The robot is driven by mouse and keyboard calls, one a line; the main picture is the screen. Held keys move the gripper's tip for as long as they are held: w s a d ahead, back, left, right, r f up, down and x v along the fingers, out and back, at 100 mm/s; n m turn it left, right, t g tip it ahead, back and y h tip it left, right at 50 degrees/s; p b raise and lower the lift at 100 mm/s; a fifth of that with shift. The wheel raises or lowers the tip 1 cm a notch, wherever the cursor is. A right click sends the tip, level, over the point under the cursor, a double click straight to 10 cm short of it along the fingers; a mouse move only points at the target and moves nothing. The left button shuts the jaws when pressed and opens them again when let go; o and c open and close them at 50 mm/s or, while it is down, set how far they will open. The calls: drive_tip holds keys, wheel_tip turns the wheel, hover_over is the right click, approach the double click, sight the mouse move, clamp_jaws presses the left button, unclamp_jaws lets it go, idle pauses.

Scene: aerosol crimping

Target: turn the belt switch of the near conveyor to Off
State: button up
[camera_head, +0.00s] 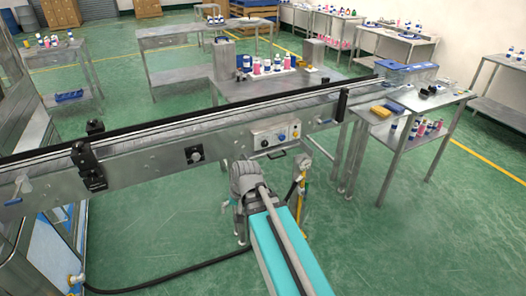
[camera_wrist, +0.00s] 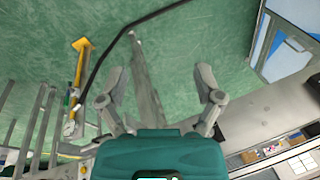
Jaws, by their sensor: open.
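The near conveyor (camera_head: 130,150) runs across the head view from the left to the right. Its front side carries a control panel (camera_head: 276,135) with several small knobs and buttons. Further left is a small dark plate with a round grey knob (camera_head: 194,155). I cannot tell which of these is the belt switch, nor read its setting. In the head view my arm reaches up from the bottom, in front of the conveyor and below the panel; its fingers cannot be made out. In the wrist view my gripper (camera_wrist: 160,86) is open and empty, its fingers wide apart over green floor.
A steel table (camera_head: 400,102) with a blue-lidded box (camera_head: 407,72) and bottles stands at the conveyor's right end. A yellow post (camera_head: 299,190) stands right of my arm. A black hose (camera_head: 185,272) lies on the floor. Green floor is clear at lower right.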

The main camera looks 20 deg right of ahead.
drive_tip(key=w+d+f+m+t+y+b, duration=0.25)
drive_tip(key=w+f+m+t+b, duration=0.2)
drive_tip(key=w+m+b, duration=0.4)
drive_tip(key=m+t+h+b, duration=0.4)
drive_tip(key=m+t+b, duration=0.85)
drive_tip(key=m, duration=1.15)
approach(266, 145)
drive_tip(key=s+r, duration=0.1)
drive_tip(key=s, duration=0.3)
drive_tip(key=shift+a+g+b, duration=0.1)
drive_tip(key=shift+g+b, duration=0.2)
drive_tip(key=shift+g, duration=0.1)
drive_tip(key=shift+w, duration=0.2)
drive_tip(key=w, duration=1.3)
drive_tip(key=shift+w+a, duration=0.25)
drive_tip(key=shift+w, duration=0.05)
